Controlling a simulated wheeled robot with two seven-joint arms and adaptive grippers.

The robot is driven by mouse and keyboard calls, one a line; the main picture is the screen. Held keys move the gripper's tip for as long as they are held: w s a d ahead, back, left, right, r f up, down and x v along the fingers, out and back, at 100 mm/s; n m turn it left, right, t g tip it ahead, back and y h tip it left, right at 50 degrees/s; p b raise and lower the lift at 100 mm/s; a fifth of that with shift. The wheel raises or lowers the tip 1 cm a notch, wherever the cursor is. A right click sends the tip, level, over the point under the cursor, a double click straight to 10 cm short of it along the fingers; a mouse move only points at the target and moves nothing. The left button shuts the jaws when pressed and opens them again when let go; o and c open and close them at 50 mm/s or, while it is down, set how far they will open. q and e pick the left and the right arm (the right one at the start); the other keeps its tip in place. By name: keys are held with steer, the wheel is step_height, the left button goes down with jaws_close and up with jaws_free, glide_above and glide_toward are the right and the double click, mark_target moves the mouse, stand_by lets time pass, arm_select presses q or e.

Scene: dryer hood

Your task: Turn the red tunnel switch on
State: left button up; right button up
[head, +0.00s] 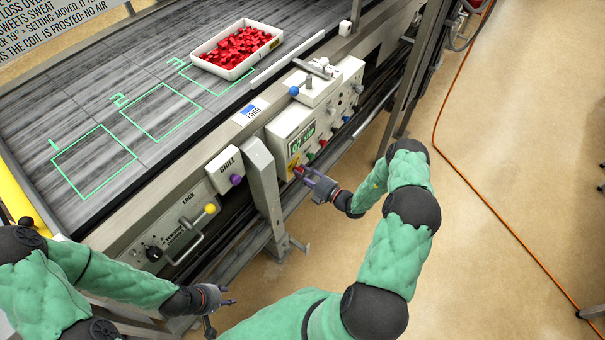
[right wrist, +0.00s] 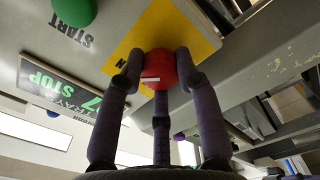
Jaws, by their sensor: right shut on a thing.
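The red tunnel switch (right wrist: 158,66) is a round red knob with a white mark, on a yellow plate (right wrist: 196,35) of the control box. My right gripper (right wrist: 157,72) is shut on the knob, with fingers on both sides of it. In the head view the right gripper (head: 302,173) is at the lower left of the white control box (head: 299,128), mostly covering the knob. Most of the plate's lettering is hidden. My left gripper (head: 224,314) is open and empty at the bottom, apart from the machine.
A green START button (right wrist: 75,10) and a green display (right wrist: 58,103) are near the knob. A CHILL box (head: 224,168) and a metal post (head: 263,185) stand left of the control box. A white tray of red pieces (head: 205,66) sits on the belt. The floor at right is open, crossed by an orange cable (head: 480,195).

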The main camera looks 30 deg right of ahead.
stand_by(0.3)
steer(key=o, duration=1.2)
steer(key=shift+c, duration=0.2)
steer(key=v, duration=1.2)
steer(key=shift+a+f, duration=0.1)
